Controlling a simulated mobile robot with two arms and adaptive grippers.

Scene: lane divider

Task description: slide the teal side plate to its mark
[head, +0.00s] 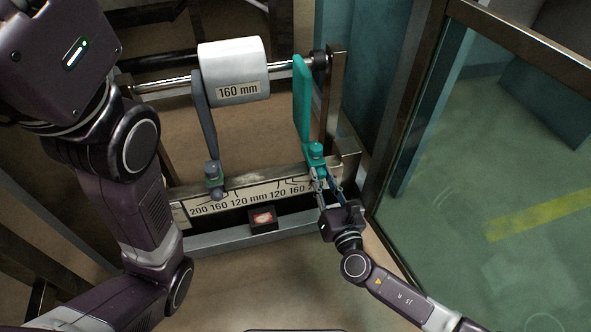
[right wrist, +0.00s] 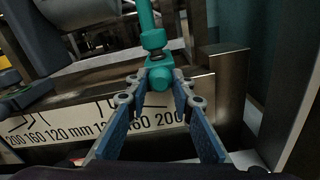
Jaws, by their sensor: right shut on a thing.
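The teal side plate (head: 302,105) hangs from a horizontal rod (head: 165,84) and reaches down to a teal foot with a knob, also seen in the right wrist view (right wrist: 155,42). My right gripper (head: 322,178) is shut on that foot; its fingers close around it in the right wrist view (right wrist: 158,82). The printed scale (head: 240,198) runs 200 160 120 mm 120 160 and on to 200 in the wrist view. The foot is over the right part, around 160 to 200; its exact mark is hidden. My left gripper is out of view.
A grey side plate (head: 205,118) stands at the left, beside a white roll (head: 234,68) labelled 160 mm. A small dark box with a red and white face (head: 263,218) sits below the scale. A metal post (head: 332,100) and glass panel (head: 490,170) bound the right.

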